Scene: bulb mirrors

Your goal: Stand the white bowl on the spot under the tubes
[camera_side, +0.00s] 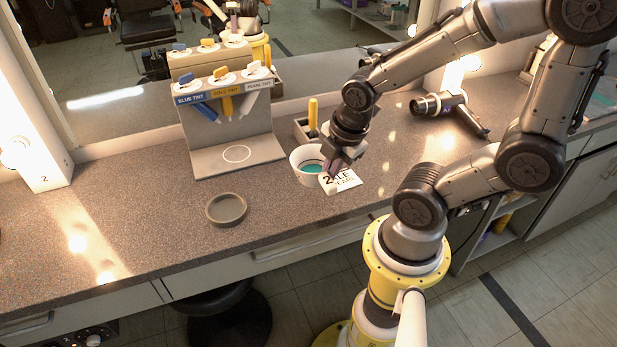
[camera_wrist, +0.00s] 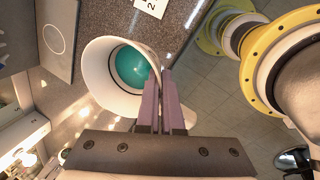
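The white bowl (camera_side: 297,163), with teal inside, is near the middle of the counter; it also shows in the wrist view (camera_wrist: 104,92). My gripper (camera_side: 334,170) is at the bowl's right rim. In the wrist view my gripper's purple fingers (camera_wrist: 164,78) are close together with the rim between them, so it looks shut on the bowl wall. I cannot tell whether the bowl touches the counter. The spot, a white ring (camera_side: 237,154), is bare on the grey stand's base, left of the bowl. Blue (camera_side: 200,108), yellow (camera_side: 227,106) and white (camera_side: 249,102) tubes hang above it.
A white card (camera_side: 345,181) stands right beside the bowl. A round grey dish (camera_side: 226,209) lies front left. A small tray with a yellow-handled tool (camera_side: 312,113) is behind the bowl, and a hair dryer (camera_side: 452,109) is at right. The mirror (camera_side: 330,60) closes off the back.

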